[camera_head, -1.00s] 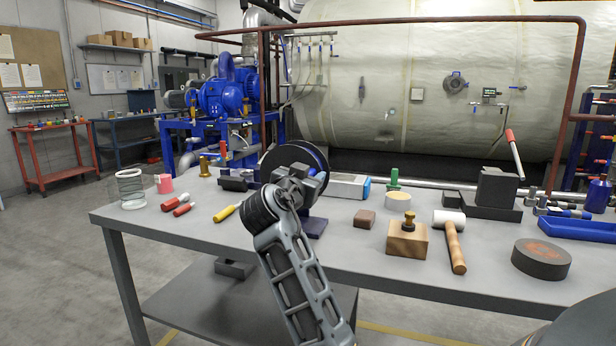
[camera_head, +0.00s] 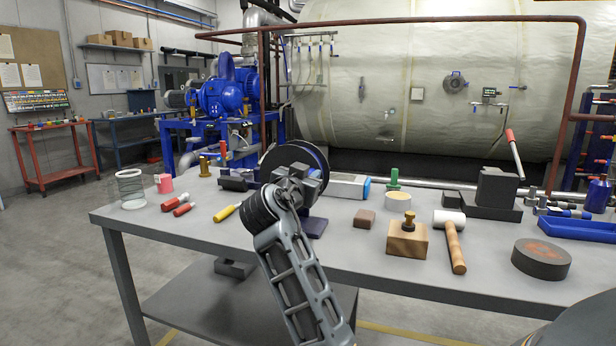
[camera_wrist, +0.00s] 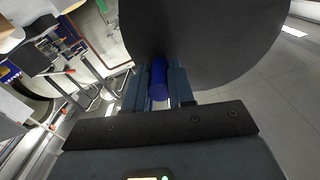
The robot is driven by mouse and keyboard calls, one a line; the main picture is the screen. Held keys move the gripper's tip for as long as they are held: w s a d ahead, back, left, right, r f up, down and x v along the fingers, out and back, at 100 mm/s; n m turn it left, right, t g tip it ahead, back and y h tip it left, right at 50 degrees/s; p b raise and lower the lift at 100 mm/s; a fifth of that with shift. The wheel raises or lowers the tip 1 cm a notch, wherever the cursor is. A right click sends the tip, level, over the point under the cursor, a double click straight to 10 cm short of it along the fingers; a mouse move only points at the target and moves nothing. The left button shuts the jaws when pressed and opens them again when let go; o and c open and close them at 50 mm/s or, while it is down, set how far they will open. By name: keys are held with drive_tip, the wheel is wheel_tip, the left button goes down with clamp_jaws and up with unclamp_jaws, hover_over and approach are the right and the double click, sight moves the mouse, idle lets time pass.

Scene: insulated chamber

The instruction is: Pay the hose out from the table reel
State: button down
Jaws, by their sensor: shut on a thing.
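The reel, with a large dark disc and blue on its rim (camera_head: 312,153), stands on the grey table behind my gripper. In the wrist view its dark disc (camera_wrist: 205,40) fills the upper middle. My gripper (camera_head: 298,180) is at the reel's near face. In the wrist view its two fingers (camera_wrist: 159,88) are shut on a short blue cylindrical piece (camera_wrist: 159,80) just in front of the disc. The piece looks like a crank handle or a hose end; I cannot tell which. My gripper and arm hide much of the reel in the head view.
Red and yellow-handled tools (camera_head: 183,209) lie left of my arm.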

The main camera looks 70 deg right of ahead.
sight(272, 160)
drive_tip(key=shift+r, duration=0.1)
